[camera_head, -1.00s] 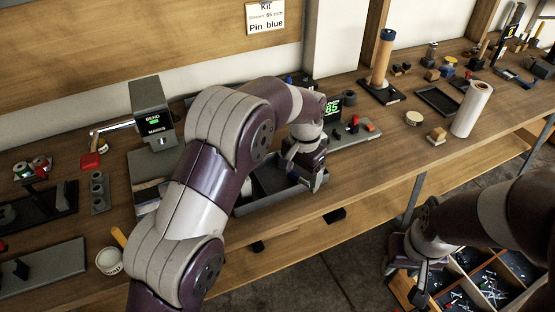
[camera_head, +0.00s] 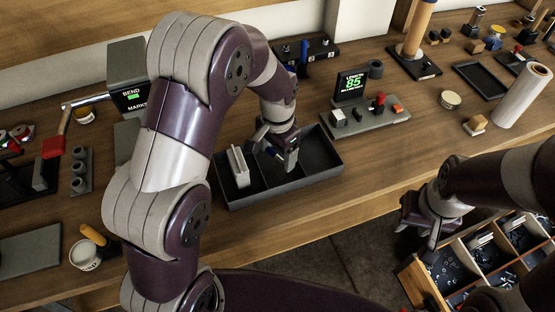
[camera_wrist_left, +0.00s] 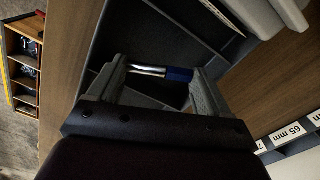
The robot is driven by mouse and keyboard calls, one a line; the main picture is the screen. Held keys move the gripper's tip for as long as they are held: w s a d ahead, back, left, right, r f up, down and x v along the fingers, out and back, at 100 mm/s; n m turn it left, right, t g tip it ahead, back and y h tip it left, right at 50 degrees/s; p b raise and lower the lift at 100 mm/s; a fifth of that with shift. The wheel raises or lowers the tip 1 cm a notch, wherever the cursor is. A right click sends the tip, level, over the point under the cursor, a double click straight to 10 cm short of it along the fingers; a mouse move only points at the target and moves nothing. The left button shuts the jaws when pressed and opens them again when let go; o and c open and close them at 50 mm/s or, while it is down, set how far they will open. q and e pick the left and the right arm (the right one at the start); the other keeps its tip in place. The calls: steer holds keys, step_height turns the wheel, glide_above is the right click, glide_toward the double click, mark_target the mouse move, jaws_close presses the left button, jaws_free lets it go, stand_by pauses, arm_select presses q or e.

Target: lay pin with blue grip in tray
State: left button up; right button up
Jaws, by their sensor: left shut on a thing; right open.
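The pin lies across between the two fingers, with a bright metal shaft on one side and the blue grip on the other. Whether the pin touches the tray floor is unclear. My right gripper (camera_head: 428,228) is open and empty, off the bench's front edge near a wooden bin.
A light grey block (camera_head: 239,167) stands in the tray's left part. A length gauge reading 85 (camera_head: 352,86) stands behind right, with a bending device (camera_head: 128,75) on the left. The wooden compartment bin (camera_head: 470,265) holds small parts.

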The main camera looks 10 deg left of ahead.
mark_target(277, 157)
arm_select(q)
steer(key=shift+s+f, duration=0.1)
steer(key=shift+f, duration=1.6)
steer(key=shift+f, duration=0.1)
steer(key=o, duration=1)
steer(key=shift+c, duration=0.2)
step_height(277, 157, up, 11)
steer(key=shift+r+p, duration=0.2)
steer(key=shift+p, duration=0.15)
steer(key=s+a+f+n, duration=0.1)
steer(key=s+a+n, duration=0.2)
steer(key=s, duration=0.4)
steer(key=s+a+f+n+t, duration=0.1)
steer(key=s+a+n, duration=0.1)
steer(key=s, duration=0.5)
steer(key=shift+a+f+n, duration=0.25)
steer(key=shift+a+n, duration=0.15)
steer(key=shift+n, duration=0.2)
